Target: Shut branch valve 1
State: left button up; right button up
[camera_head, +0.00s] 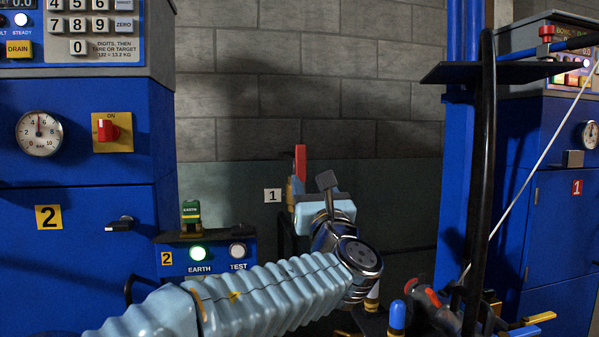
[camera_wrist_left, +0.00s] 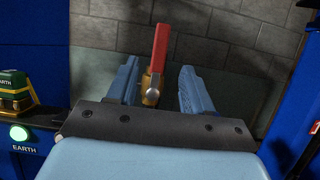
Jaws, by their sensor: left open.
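Branch valve 1 has a red lever (camera_head: 300,162) that stands upright on a brass body, beside a white "1" label (camera_head: 272,195) at the grey-green wall. In the left wrist view the red lever (camera_wrist_left: 159,48) rises above the brass body (camera_wrist_left: 150,92), with a round metal nut in front. My left gripper (camera_wrist_left: 160,88) is open, its two blue fingers on either side of the valve, with visible gaps. In the head view my left gripper (camera_head: 322,192) is just right of the valve and hides part of it. My right gripper does not show.
A blue cabinet (camera_head: 75,240) marked 2 stands at left, with a green earth clamp (camera_head: 191,214) and a lit EARTH panel (camera_head: 206,257) beside it. A blue post (camera_head: 457,180), black hose (camera_head: 486,170) and cabinet 1 (camera_head: 560,220) stand at right.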

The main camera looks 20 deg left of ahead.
aim_at(301, 162)
pick_arm(q)
jog(key=p+x, duration=0.3)
jog(key=x, duration=0.8)
jog(key=shift+w+a+r+p, duration=0.15)
jog(key=shift+w+a+p, duration=0.05)
jog(key=shift+w+p, duration=0.15)
jog(key=shift+w+a, duration=0.3)
jog(key=shift+w, duration=0.05)
grip_shut()
